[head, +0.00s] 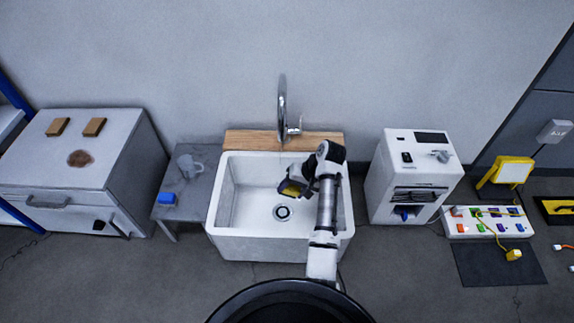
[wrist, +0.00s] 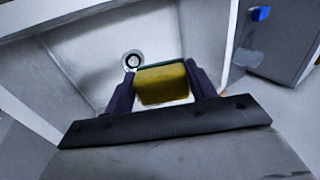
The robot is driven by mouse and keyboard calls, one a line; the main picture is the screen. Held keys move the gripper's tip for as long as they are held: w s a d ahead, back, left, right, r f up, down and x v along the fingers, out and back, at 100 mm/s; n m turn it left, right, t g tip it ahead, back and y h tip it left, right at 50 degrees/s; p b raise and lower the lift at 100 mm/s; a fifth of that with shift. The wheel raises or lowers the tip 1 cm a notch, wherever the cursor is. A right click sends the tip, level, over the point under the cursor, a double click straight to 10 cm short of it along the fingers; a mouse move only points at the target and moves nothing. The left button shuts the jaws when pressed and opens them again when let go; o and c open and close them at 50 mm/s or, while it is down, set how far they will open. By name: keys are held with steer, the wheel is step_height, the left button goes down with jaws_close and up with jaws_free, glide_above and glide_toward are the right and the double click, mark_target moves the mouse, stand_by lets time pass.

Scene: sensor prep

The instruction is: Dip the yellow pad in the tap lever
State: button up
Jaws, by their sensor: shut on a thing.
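My gripper (head: 301,182) is over the white sink basin (head: 240,244), shut on the yellow pad (wrist: 163,84). In the wrist view the pad sits between the two dark fingers, with a thin green layer along its far edge. In the head view the pad (head: 289,188) shows small and dark yellow at the fingertips. The tap (head: 282,96) stands behind the basin on a wooden ledge, with its lever (head: 294,131) at the right of its base. The pad is apart from the lever, in front of it. The drain (head: 282,212) shows below the pad.
A white cabinet (head: 50,175) stands further left. A white machine (head: 410,180) and a socket board (head: 487,226) are on the right.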

mark_target(293, 196)
stand_by(0.3)
steer(key=p, duration=0.1)
steer(key=s+r+p, duration=0.1)
steer(key=shift+s+r+p, duration=0.15)
steer(key=shift+r+p, duration=0.15)
steer(key=shift+p, duration=0.1)
steer(key=s+r+p, duration=0.1)
steer(key=s+p, duration=0.1)
steer(key=s+r+p, duration=0.1)
steer(key=p, duration=0.2)
steer(key=shift+s+r+p, duration=0.2)
steer(key=shift+s+p, duration=0.1)
steer(key=shift+s, duration=0.05)
